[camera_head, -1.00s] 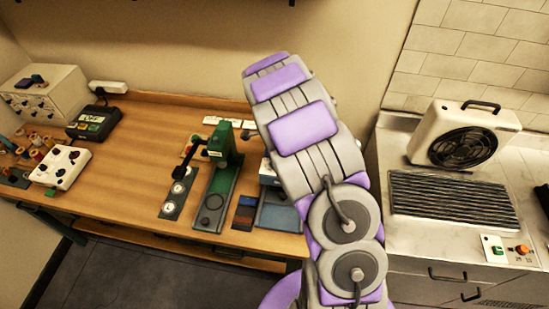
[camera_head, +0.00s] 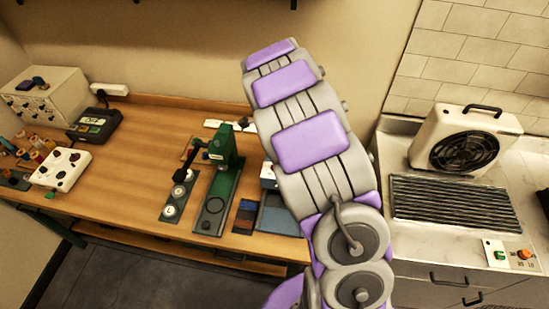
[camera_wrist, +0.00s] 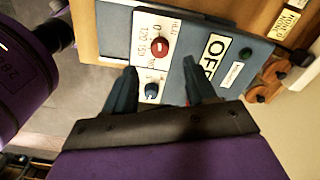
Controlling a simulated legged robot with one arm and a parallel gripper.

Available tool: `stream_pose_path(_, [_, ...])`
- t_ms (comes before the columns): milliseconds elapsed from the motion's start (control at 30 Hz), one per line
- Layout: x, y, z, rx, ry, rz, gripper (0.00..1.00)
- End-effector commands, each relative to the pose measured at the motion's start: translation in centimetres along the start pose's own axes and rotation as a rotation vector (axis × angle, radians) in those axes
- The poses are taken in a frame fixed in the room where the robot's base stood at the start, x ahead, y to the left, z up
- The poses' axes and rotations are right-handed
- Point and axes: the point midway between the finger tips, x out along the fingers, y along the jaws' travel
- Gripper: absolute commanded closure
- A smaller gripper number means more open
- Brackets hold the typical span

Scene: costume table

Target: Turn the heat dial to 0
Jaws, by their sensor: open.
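In the wrist view, a red dial (camera_wrist: 160,47) sits on a white plate on a blue-grey panel (camera_wrist: 183,72). Small numbers and a label that seems to read HEAT are printed by it; its exact setting is too small to read. A dark blue knob (camera_wrist: 152,89) sits on the same plate, nearer my gripper. My gripper (camera_wrist: 160,66) is open, its two dark fingers apart, with the blue knob seen between them and the red dial just beyond the fingertips. I cannot tell whether they touch anything. In the head view my arm hides the gripper and dial.
The panel also carries an OFF label (camera_wrist: 211,55) and a green button (camera_wrist: 245,53). The wooden bench (camera_head: 130,150) holds a green press (camera_head: 219,175) left of my arm. A fan unit (camera_head: 465,138) stands on the right counter.

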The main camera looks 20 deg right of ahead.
Motion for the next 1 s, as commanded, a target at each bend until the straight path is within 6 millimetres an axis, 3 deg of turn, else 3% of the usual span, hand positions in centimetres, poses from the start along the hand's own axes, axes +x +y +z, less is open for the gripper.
stream_pose_path(200, [-5.2, -0.3, 0.0, -0.001, 0.002, -0.009, 0.44])
stream_pose_path(433, [-9.0, -0.2, 0.1, 0.000, 0.000, -0.005, 0.44])
stream_pose_path(633, [-10.4, -0.2, 0.1, 0.000, 0.001, -0.002, 0.44])
stream_pose_path(1000, [-10.5, -0.1, 0.1, 0.000, 0.001, -0.001, 0.44])
